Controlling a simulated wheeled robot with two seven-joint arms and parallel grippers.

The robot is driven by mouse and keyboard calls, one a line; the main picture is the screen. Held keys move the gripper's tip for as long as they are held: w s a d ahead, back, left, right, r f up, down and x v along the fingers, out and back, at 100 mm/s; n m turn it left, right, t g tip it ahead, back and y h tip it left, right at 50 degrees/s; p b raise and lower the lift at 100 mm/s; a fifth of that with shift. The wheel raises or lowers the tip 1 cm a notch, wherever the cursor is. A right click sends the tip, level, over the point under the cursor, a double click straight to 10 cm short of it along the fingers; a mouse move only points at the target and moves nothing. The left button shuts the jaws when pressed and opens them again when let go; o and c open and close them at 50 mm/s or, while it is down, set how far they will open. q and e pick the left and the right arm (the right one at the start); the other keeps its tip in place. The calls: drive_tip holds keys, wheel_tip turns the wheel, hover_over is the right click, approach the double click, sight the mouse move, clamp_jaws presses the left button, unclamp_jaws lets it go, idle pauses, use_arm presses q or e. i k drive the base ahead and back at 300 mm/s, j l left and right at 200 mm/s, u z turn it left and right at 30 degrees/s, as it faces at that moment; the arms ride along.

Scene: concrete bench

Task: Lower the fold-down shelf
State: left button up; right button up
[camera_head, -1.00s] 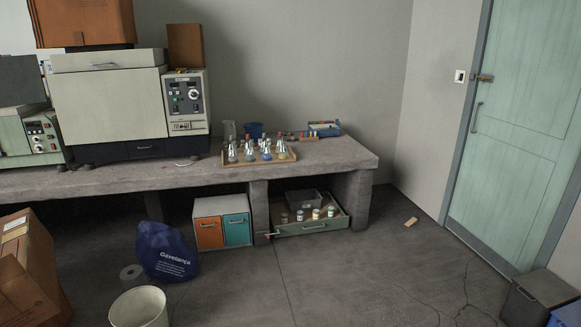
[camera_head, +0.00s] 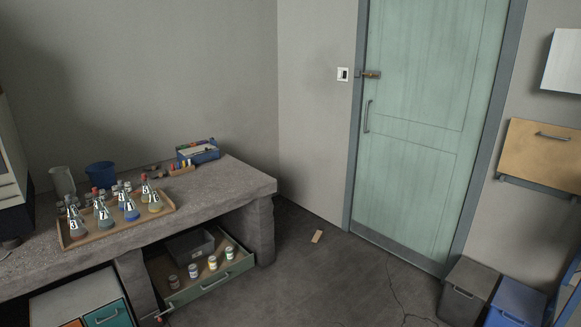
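A light wooden panel (camera_head: 545,150) with a dark bar handle near its top is on the wall at the far right, beyond the green door. It looks like the fold-down shelf and appears to stand upright against the wall. A dark bracket or rail runs along its lower edge. Its right side is cut off by the picture's edge. Neither of my grippers shows in the head view.
A green door (camera_head: 425,130) stands left of the panel. A grey bin (camera_head: 467,290) and a blue bin (camera_head: 515,303) stand on the floor below it. The concrete bench (camera_head: 225,190) holds a tray of flasks; a drawer (camera_head: 215,285) sticks out underneath. A small wood block (camera_head: 317,236) lies on open floor.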

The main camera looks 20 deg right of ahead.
sight(547, 154)
drive_tip(key=i+l+z, duration=0.2)
drive_tip(key=i+z, duration=0.2)
drive_tip(key=i+l+z, duration=0.1)
drive_tip(key=i+z, duration=0.55)
drive_tip(key=z, duration=0.15)
drive_tip(key=i+j+z, duration=0.15)
drive_tip(key=i+z, duration=0.25)
drive_tip(key=k, duration=0.05)
